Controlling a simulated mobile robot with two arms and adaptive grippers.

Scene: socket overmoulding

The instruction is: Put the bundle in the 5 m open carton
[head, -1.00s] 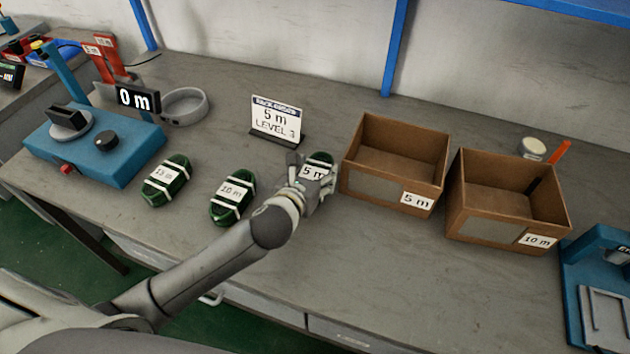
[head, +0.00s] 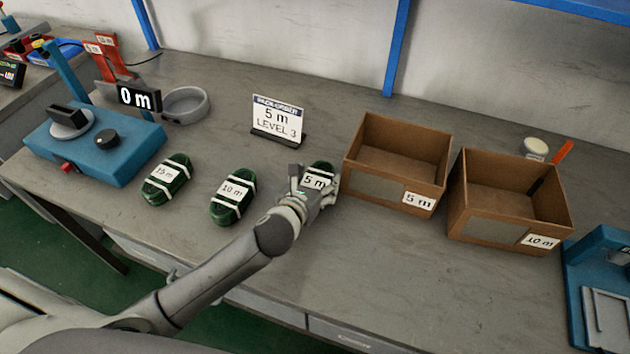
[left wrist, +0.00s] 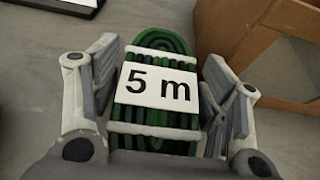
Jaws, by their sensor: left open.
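The green 5 m bundle (head: 319,169) with its white label lies on the bench just left of the 5 m open carton. My left gripper (head: 316,186) is open over it. In the left wrist view the bundle (left wrist: 158,88) lies between the two fingers of the gripper (left wrist: 158,100), one on each side; I cannot tell whether they touch it. The 5 m open carton (head: 375,187) is brown and shows no contents; its side also shows in the left wrist view (left wrist: 265,55). My right gripper is not in view.
A 10 m bundle (head: 233,197) and a 15 m bundle (head: 167,181) lie to the left. A 10 m carton (head: 490,226) stands right of the 5 m one. A sign reading 5 m (head: 278,116) stands behind the gripper.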

